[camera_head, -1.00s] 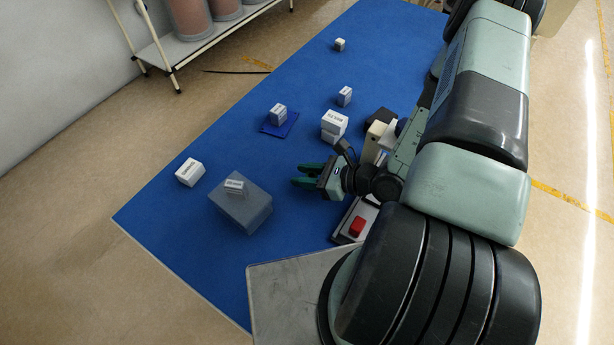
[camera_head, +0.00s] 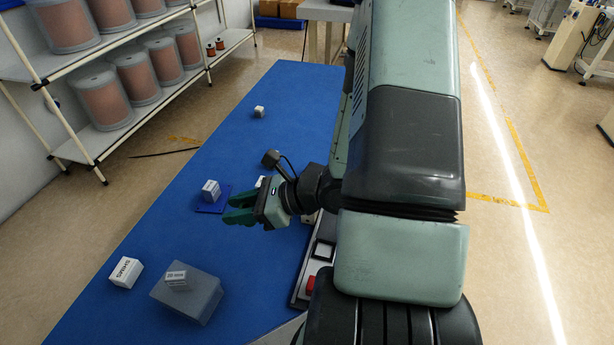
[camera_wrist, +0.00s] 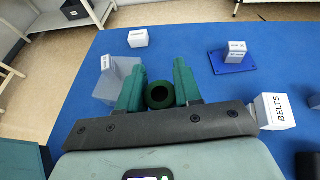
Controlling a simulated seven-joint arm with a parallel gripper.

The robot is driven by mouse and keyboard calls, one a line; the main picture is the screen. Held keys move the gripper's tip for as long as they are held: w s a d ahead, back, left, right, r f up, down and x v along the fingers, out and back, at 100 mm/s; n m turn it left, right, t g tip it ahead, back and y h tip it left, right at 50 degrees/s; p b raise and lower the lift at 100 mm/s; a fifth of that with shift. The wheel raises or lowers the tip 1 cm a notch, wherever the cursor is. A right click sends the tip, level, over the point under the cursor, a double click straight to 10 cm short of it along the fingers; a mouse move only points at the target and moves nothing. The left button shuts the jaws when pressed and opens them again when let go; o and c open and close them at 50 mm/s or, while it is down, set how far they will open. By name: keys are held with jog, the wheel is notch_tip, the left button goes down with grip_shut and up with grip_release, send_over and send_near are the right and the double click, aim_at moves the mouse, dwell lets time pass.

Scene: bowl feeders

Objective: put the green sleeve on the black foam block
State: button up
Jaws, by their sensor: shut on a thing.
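The green sleeve (camera_wrist: 160,95), a dark green ring with a round hole, sits between the green fingers of my gripper (camera_wrist: 158,70) in the wrist view. My gripper is shut on it, above the blue table. In the head view my gripper (camera_head: 240,207) points left near the small blue plate; the sleeve cannot be made out there. No black foam block shows clearly in the head view now; my arm covers that part of the table. A dark shape at the lower right edge of the wrist view is cut off, and I cannot tell what it is.
A grey block (camera_head: 203,304) carries a small labelled box (camera_head: 178,279). A white box (camera_head: 125,272) stands left of it. A blue plate (camera_head: 222,206) carries another box (camera_head: 211,190). A BELTS box (camera_wrist: 274,111) is right of my gripper. The table's far left is mostly clear.

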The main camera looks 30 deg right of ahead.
notch_tip(320, 180, up, 5)
jog(key=m+t+h, duration=0.3)
jog(key=m, duration=0.1)
send_over(308, 171)
notch_tip(308, 171, down, 11)
jog(key=shift+r, duration=0.15)
jog(key=shift+f, duration=2.3)
jog(key=shift+f, duration=0.1)
jog(key=o, duration=1)
